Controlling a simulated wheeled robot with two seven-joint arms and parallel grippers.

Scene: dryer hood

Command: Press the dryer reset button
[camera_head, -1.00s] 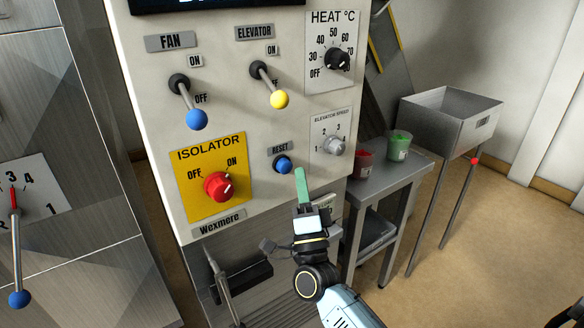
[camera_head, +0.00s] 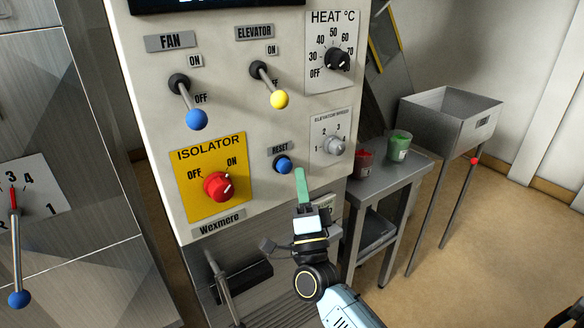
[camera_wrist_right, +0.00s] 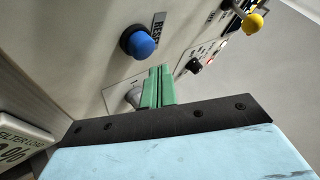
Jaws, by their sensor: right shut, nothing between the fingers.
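The blue reset button (camera_head: 284,165) sits on the cream control panel (camera_head: 262,205), under a small RESET label (camera_head: 280,149). It also shows as a blue knob in the right wrist view (camera_wrist_right: 139,42). My right gripper (camera_head: 299,172) has green fingers held together with nothing between them. Its tips are just right of the button and slightly below it in the head view. In the right wrist view the fingers (camera_wrist_right: 158,85) point at the panel, with the button up and left of the tips and a visible gap between. My left gripper is not in view.
Close by are the elevator speed knob (camera_head: 334,147), the red isolator switch (camera_head: 217,186), the blue fan lever (camera_head: 196,119) and the yellow elevator lever (camera_head: 279,99). A steel table (camera_head: 385,181) with red and green cups stands at right.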

